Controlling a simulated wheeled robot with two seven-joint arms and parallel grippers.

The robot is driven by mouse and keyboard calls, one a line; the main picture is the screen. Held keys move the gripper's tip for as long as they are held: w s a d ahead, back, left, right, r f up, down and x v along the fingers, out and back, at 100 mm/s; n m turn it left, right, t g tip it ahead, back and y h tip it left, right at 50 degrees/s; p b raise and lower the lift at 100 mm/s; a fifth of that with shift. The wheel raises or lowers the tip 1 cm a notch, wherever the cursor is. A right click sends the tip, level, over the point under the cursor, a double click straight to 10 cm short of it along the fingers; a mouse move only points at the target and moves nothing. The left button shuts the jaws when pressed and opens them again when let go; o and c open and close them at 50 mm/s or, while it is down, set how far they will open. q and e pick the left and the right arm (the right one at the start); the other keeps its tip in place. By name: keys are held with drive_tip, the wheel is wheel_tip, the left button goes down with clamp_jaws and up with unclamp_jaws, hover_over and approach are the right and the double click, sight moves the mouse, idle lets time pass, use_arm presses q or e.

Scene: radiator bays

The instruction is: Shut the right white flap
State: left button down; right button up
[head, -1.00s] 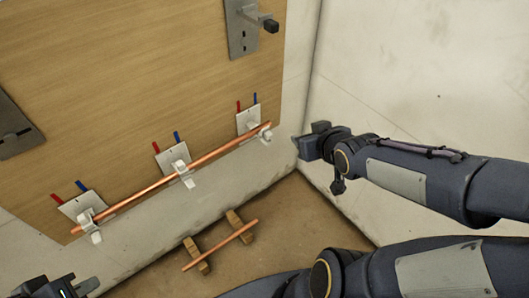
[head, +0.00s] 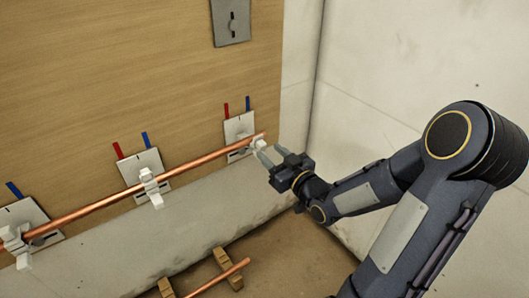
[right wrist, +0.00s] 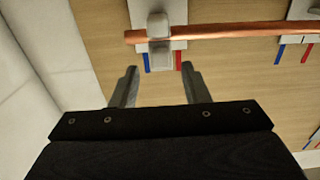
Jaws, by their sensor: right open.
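The right white flap (head: 258,143) is on the small clip at the right end of the copper pipe (head: 200,161). In the right wrist view the clip's white parts (right wrist: 158,23) lie on both sides of the pipe. I cannot tell how far the flap is swung. My right gripper (head: 271,154) is open and empty, just in front and to the right of the flap. In the right wrist view its two fingers (right wrist: 159,70) point toward the clip, with a gap showing between them. My left gripper is out of view.
Middle (head: 151,187) and left (head: 18,246) white clips sit along the pipe, on plates with red and blue strips. A loose pipe (head: 222,277) lies on wooden blocks on the floor. A pale wall (head: 400,70) stands to the right.

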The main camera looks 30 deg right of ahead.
sight(264, 147)
drive_tip(key=shift+w+a+b, duration=0.15)
drive_tip(key=shift+w+b, duration=0.2)
drive_tip(key=shift+w, duration=1.45)
